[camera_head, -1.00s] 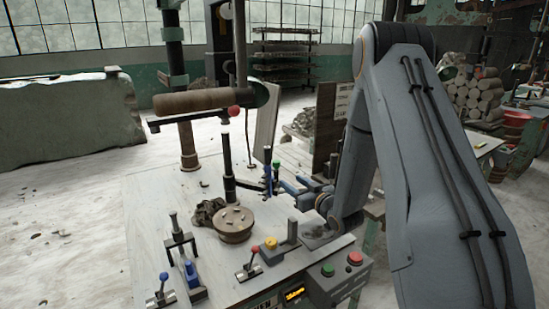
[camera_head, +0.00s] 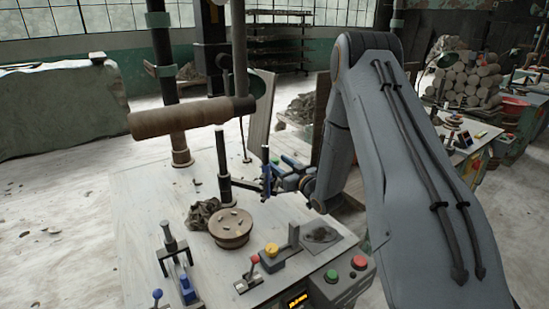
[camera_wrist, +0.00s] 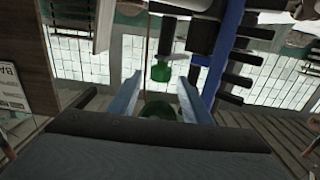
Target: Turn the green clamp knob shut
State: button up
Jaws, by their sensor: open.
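The green clamp knob (camera_wrist: 161,72) is a small green cylinder on a dark stem in the wrist view, just beyond my fingertips. A second, darker green round piece (camera_wrist: 162,110) lies lower, between my fingers; I cannot tell what it belongs to. My gripper (camera_wrist: 158,88) is open, with its two pale blue fingers apart and nothing clearly held. In the head view my gripper (camera_head: 282,164) is level beside the dark upright post (camera_head: 222,160) with the blue rod (camera_head: 265,160). The knob is small there, and its contact with the fingers cannot be told.
A brown roller (camera_head: 180,117) hangs over the bench (camera_head: 140,210). A round brown block (camera_head: 231,229) stands near a grey lump (camera_head: 202,214). Red and yellow controls (camera_head: 271,250) and a button box (camera_head: 345,277) sit in front. A dark board (camera_head: 322,115) stands behind my gripper.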

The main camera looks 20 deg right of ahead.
aim_at(277, 161)
jog(key=shift+p+x, duration=0.35)
jog(key=shift+x, duration=1.25)
jog(key=shift+s, duration=0.1)
jog(key=c, duration=1)
jog(key=shift+c, duration=0.2)
